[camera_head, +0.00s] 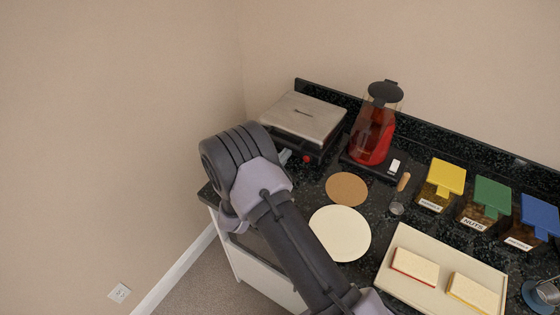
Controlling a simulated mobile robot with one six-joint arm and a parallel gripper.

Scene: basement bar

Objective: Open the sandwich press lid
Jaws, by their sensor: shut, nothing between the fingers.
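The sandwich press (304,117) stands at the back left corner of the black speckled counter. Its flat silver lid is down over the dark base, and a small red knob (307,159) shows at its front. My dark grey and lilac arm reaches up from the bottom and hides the press's front left part. A small grey tip of my gripper (285,156) shows past the arm, close to the press's front edge. The gripper is shut and empty. Most of it is hidden, and I cannot tell whether it touches the press.
A red blender (373,133) stands right of the press. A brown disc (346,188) and a cream round board (340,232) lie in front. A tray (392,283) holds two sandwich-like pieces. Yellow-, green- and blue-lidded bins (447,175) line the right. Walls close the left and back.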

